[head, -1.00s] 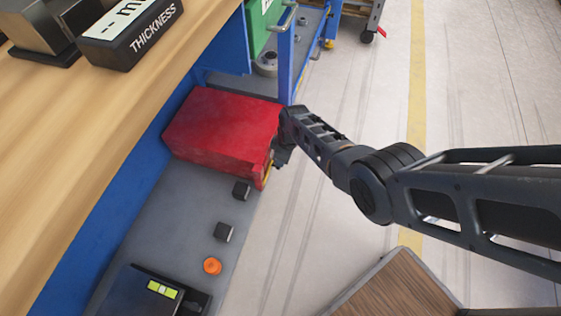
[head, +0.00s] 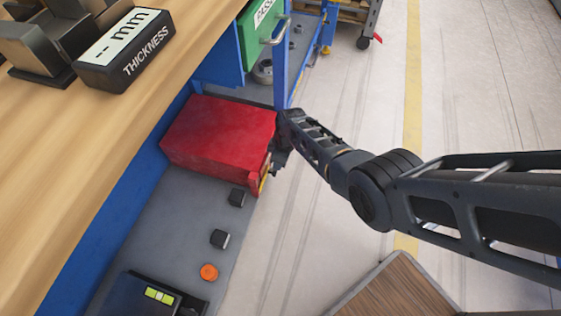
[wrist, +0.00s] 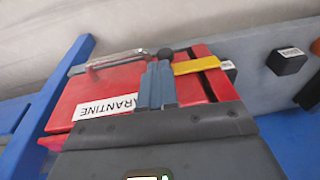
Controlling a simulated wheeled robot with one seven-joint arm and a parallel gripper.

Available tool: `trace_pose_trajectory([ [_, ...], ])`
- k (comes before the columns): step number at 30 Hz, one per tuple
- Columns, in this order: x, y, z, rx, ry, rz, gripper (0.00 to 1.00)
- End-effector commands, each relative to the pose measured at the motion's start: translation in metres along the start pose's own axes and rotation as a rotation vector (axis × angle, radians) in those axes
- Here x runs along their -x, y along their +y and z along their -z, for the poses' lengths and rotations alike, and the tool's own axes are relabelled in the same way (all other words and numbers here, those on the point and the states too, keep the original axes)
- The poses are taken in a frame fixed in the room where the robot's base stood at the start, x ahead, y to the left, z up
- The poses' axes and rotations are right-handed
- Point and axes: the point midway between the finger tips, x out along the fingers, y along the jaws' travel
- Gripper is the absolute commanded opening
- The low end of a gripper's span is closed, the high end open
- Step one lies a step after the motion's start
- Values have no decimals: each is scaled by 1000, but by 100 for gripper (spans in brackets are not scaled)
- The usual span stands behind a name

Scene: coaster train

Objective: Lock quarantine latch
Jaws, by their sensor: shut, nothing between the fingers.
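The red quarantine box (head: 218,132) sits on the grey lower shelf, and it also shows in the wrist view (wrist: 80,92) with a white label (wrist: 108,107). A yellow latch bar (wrist: 197,65) lies across its front, with a black knob (wrist: 166,54) near its left end. A thin yellow edge (head: 263,184) shows in the head view. My gripper (wrist: 158,72) is shut and empty, its fingertips just by the knob. Whether they touch the knob cannot be told. In the head view my gripper (head: 278,162) is at the box's right front, partly hidden.
A metal handle (wrist: 108,62) is on the box, left of the knob. Black blocks (head: 219,239) and an orange disc (head: 208,272) stand on the shelf (head: 175,225). A blue post (head: 283,65) rises behind the box. The floor at right is open.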

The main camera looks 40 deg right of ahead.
Motion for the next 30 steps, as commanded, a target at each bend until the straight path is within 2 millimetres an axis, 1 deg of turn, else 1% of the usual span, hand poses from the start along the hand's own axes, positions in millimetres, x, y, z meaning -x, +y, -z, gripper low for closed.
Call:
trace_pose_trajectory([
  [1, 15, -2, 5, 1, 1, 0, 0],
  [3, 25, -5, 9, 1, 1, -1, 0],
  [9, 69, 1, 8, -1, 3, -2, 0],
  [12, 87, 3, 8, -1, 3, -2, 0],
  [15, 100, 4, 7, 0, 2, -1, 0],
  [18, 109, 5, 7, 0, 2, -1, 0],
  [21, 114, 5, 7, 0, 1, 0, 0],
  [30, 115, 6, 7, 0, 1, 0, 0],
])
